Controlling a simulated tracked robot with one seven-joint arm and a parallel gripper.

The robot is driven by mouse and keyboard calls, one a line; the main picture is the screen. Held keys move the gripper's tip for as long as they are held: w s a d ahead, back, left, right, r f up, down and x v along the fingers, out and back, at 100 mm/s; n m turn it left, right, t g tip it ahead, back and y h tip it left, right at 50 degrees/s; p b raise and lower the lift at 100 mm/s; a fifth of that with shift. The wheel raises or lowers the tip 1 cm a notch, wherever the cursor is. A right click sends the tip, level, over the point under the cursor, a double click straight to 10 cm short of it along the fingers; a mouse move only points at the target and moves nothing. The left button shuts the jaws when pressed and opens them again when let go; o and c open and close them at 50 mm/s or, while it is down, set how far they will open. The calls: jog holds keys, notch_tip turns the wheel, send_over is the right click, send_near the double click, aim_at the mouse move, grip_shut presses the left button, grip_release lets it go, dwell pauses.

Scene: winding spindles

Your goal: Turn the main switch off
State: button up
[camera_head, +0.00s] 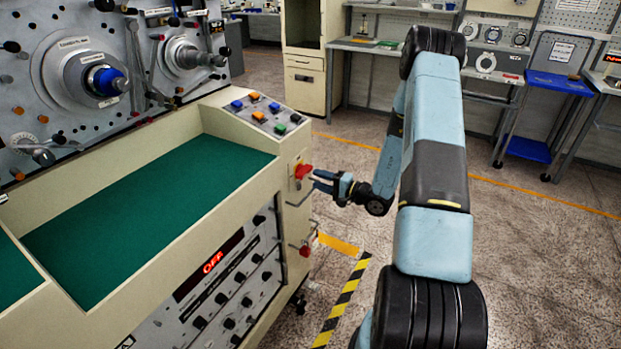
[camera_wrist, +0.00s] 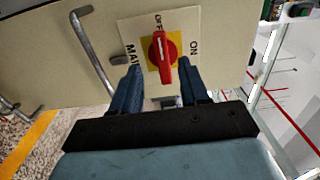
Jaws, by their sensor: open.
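The main switch (camera_wrist: 161,55) is a red rotary handle on a yellow square, set on a white plate. The plate reads OFF at the top, ON at the right and part of MAIN at the left in the wrist view. The handle's white mark is by the OFF word. The switch also shows on the machine's end panel in the head view (camera_head: 302,171). My gripper (camera_wrist: 160,82) is open, with one blue finger on each side of the handle's lower end. It also shows at the panel in the head view (camera_head: 316,181). I cannot tell whether the fingers touch the handle.
A metal grab handle (camera_wrist: 92,50) is left of the switch in the wrist view. A lit red display (camera_head: 213,262) on the machine's front reads OFF. A second red switch (camera_head: 305,250) sits lower on the end panel.

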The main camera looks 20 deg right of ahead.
jog(key=v, duration=0.8)
jog(key=shift+s, duration=0.15)
jog(key=shift+d, duration=0.1)
jog(key=s+a+r+n+g, duration=0.4)
jog(key=s+a+r+g, duration=0.25)
jog(key=r, duration=0.35)
jog(key=s+a+r+n+g, duration=0.5)
jog(key=a+r, duration=0.3)
jog(key=r, duration=0.3)
jog(key=s+d+r+t+h, duration=0.3)
jog(key=s+r+t+h, duration=0.1)
jog(key=s+r+h, duration=0.8)
jog(key=s+r, duration=0.3)
jog(key=s, duration=0.2)
jog(key=shift+s, duration=0.4)
